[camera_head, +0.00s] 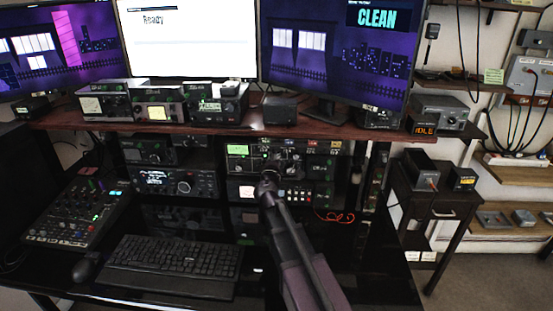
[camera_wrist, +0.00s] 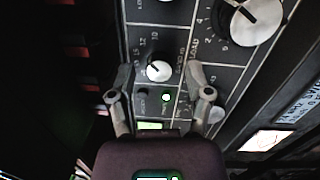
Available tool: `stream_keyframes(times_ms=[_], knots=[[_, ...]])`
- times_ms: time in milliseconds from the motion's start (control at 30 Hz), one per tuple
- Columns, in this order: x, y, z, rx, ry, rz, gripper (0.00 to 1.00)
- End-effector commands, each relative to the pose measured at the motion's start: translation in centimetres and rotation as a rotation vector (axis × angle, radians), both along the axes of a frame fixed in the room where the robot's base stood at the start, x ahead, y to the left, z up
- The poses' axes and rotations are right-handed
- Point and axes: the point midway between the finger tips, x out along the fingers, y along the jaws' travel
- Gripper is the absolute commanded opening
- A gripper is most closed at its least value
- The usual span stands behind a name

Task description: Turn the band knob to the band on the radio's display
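In the wrist view a small white knob (camera_wrist: 158,71) with a dark pointer line sits on a grey panel, with numbers such as 10, 12 and 15 around it; I take it for the band knob. My gripper (camera_wrist: 158,76) is open, its two fingertips apart on either side of this knob, with gaps showing. In the head view my gripper (camera_head: 268,183) is in front of the rack unit with the green-lit meter (camera_head: 238,151) and hides part of it. The radio (camera_head: 176,182) stands to its left with a lit display, too small to read.
A larger white knob (camera_wrist: 238,20) marked LOAD is at the upper right of the wrist view. A keyboard (camera_head: 172,262) and mixer (camera_head: 75,212) lie on the desk; a shelf (camera_head: 200,128) runs above the rack.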

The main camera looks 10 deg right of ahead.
Motion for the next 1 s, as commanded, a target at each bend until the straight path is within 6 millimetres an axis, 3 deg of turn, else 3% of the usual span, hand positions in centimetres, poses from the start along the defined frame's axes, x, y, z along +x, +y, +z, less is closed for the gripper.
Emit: stream_keyframes(times_ms=[567, 1000], knots=[[-0.11, -0.03, 0.03, 0.051, -0.014, -0.002, 0.68], [-0.11, -0.02, 0.17, 0.342, -0.093, -0.002, 0.68]])
